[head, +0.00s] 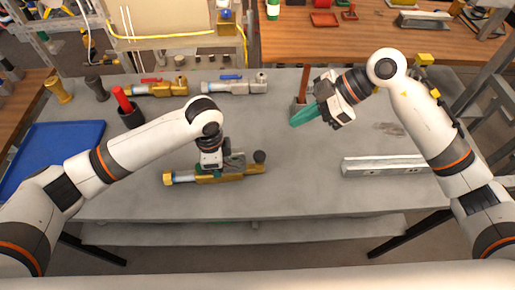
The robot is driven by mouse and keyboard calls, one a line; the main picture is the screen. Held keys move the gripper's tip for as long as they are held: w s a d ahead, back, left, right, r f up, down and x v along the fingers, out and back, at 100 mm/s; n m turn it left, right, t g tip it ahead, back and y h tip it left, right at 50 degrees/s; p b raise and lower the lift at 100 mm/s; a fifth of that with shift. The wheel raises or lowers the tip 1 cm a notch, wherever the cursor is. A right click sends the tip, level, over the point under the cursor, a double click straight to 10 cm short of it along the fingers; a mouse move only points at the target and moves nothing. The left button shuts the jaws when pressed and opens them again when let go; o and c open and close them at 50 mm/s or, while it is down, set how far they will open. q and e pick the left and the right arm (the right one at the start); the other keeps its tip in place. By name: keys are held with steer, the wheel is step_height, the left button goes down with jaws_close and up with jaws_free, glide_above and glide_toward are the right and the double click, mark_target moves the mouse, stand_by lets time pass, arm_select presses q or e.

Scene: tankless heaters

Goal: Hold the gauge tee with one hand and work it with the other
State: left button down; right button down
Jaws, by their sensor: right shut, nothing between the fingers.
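Behind are a red-handled brass valve (158,89) and a blue-handled silver one (235,87). A dark cup (131,117) holds a red-handled tool. A blue tray (52,150) is at left, a metal channel (385,165) at right. The bench front centre is clear.

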steer(key=shift+f, duration=0.1)
glide_above(256, 154)
steer(key=d, duration=0.4)
step_height(256, 154, down, 6)
steer(key=shift+a+f, duration=0.2)
steer(key=shift+f, duration=0.6)
steer(key=shift+a+f, duration=0.15)
steer(key=shift+f, duration=0.7)
steer(key=shift+a+f, duration=0.2)
steer(key=shift+f, duration=0.6)
